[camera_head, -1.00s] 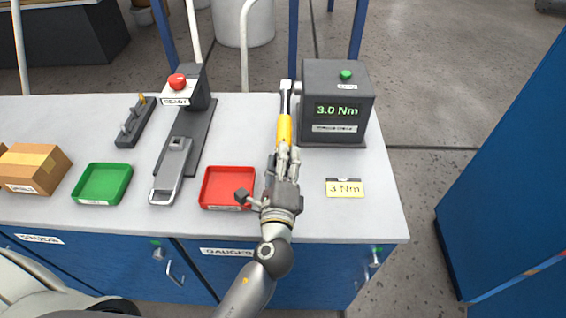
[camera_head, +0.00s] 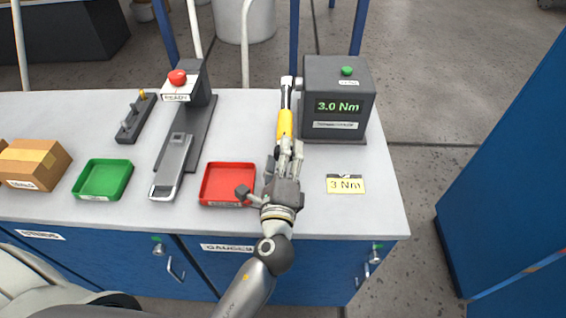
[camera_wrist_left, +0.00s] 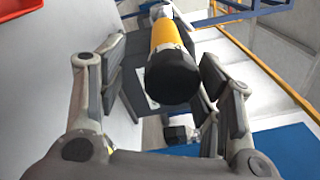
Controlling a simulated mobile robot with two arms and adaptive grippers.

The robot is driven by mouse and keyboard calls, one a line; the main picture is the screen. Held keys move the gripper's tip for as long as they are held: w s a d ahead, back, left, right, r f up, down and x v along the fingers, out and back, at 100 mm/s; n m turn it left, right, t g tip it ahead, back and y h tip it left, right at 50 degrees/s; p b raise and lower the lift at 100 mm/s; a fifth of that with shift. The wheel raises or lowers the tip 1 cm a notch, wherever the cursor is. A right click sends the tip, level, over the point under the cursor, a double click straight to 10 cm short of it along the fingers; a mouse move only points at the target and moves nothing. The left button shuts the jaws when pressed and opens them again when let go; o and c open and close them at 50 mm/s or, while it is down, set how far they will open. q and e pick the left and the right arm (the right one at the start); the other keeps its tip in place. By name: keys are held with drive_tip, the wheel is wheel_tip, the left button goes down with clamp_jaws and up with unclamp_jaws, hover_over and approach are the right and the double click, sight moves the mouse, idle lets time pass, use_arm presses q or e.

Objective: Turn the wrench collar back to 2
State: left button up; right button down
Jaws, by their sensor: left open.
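The torque wrench has a yellow grip (camera_head: 285,124) and a shiny shaft, and lies pointing away from me beside the black torque tester (camera_head: 337,127). The tester display reads 3.0 Nm. My left gripper (camera_head: 284,158) is open at the near end of the wrench. In the left wrist view the wrench's black end collar (camera_wrist_left: 172,77) sits between the two spread fingers, with the yellow part behind it; gaps show on both sides. The collar's scale marks cannot be read. A yellow card (camera_head: 345,184) on the table reads 3 Nm. My right gripper is not in view.
A red tray (camera_head: 229,163) is just left of my left gripper. A green tray (camera_head: 83,190), a cardboard box (camera_head: 47,158) and a grey device with a red button (camera_head: 177,78) stand further left. The table is clear around the card.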

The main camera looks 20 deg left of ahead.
use_arm(q)
drive_tip(key=v, duration=1.2)
drive_tip(key=shift+d, duration=0.1)
